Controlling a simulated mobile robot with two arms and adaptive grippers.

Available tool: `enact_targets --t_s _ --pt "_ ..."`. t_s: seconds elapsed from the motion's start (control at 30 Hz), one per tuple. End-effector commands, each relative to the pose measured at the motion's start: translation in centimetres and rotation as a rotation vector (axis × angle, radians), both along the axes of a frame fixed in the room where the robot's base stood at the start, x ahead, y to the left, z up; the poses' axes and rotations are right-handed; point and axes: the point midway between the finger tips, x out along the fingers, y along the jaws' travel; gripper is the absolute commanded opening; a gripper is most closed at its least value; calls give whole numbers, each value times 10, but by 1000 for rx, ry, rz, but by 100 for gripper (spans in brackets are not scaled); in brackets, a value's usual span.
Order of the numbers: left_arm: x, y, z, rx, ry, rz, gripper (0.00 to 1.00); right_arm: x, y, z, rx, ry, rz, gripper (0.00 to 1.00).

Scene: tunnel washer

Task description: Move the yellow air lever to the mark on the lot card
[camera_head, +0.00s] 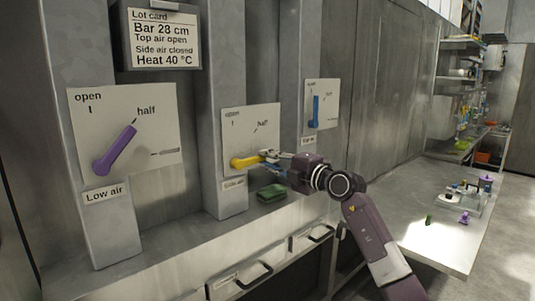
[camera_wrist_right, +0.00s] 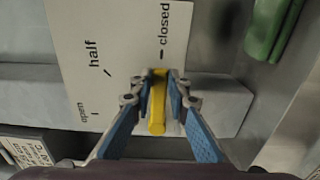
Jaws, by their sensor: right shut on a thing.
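The yellow air lever (camera_head: 243,162) is on the white plate (camera_head: 250,122) labelled "Side air". It lies nearly level, pointing right. In the right wrist view the lever (camera_wrist_right: 157,115) lines up closely with the tick by "closed"; the fingers partly hide its tip. My right gripper (camera_head: 267,156) is shut on the lever's free end, one finger on each side (camera_wrist_right: 159,78). The lot card (camera_head: 165,40) at the upper left reads "Side air closed", "Top air open", "Bar 28 cm" and "Heat 40 °C". My left gripper is out of view.
A purple lever (camera_head: 117,148) on the "Low air" plate points near "half". A blue lever (camera_head: 316,110) stands upright on the farther plate. A green block (camera_head: 271,193) sits on the ledge below my gripper. A bench (camera_head: 455,225) with small items stands right.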

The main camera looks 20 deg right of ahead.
Motion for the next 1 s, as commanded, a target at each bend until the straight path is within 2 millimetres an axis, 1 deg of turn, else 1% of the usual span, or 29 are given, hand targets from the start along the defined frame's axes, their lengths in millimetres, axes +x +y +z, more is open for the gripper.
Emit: enact_targets --t_s 0.57,0.6,0.7,0.73,0.93,1.0 --pt "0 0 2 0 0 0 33 0 0 -4 28 12 0 0" --pt "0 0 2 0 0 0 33 0 0 -4 28 13 0 20" --pt "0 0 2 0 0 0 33 0 0 -4 28 12 0 31" --pt "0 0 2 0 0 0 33 0 0 -4 27 12 0 33" --pt "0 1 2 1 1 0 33 0 0 -3 26 11 0 33" --pt "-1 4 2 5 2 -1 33 0 0 -3 25 9 0 33"
